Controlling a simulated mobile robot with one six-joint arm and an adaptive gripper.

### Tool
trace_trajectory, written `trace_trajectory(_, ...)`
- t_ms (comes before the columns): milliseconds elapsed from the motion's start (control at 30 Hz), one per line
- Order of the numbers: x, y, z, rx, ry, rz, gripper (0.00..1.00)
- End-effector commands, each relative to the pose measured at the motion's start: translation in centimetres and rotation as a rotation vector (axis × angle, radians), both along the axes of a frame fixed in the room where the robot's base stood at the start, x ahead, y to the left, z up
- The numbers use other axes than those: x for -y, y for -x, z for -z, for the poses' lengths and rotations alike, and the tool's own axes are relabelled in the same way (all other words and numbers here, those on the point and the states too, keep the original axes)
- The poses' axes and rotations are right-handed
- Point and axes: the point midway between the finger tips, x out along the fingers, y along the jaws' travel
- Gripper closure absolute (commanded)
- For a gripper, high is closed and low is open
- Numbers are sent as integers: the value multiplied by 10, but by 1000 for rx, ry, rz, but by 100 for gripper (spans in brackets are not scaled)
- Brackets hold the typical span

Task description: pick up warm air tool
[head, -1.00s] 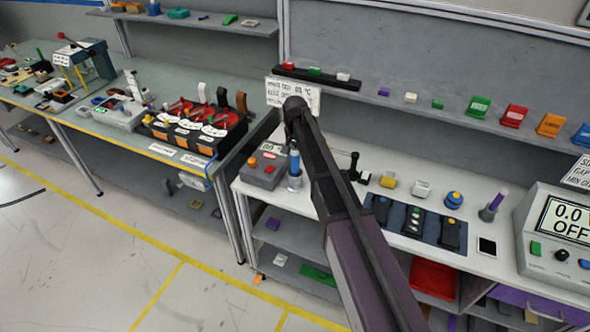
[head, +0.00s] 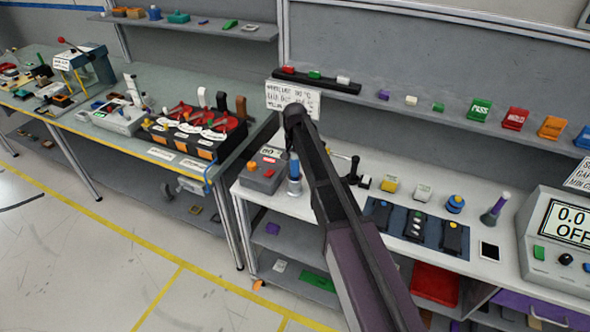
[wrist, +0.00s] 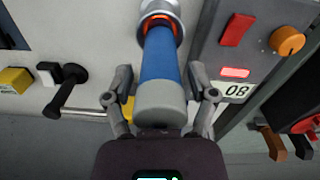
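The warm air tool appears to be the blue cylinder with a grey end (wrist: 160,62), standing in a metal holder with an orange ring (wrist: 160,22). In the head view the blue tool (head: 294,167) stands on the white bench beside the grey control box (head: 262,172). In the wrist view my gripper (wrist: 160,78) is open, with one finger on each side of the tool near its grey end. Narrow gaps seem to remain between fingers and tool.
The control box (wrist: 245,55) with an orange knob is close on the right in the wrist view. A black lever (wrist: 68,88) and a yellow block (wrist: 14,80) are to the left. In the head view, a sign (head: 292,99) stands behind the tool, and dark modules lie to the right.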

Motion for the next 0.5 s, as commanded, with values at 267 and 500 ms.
trace_trajectory(267,0,0,0,0,0,0,98)
trace_trajectory(500,0,0,0,0,0,0,98)
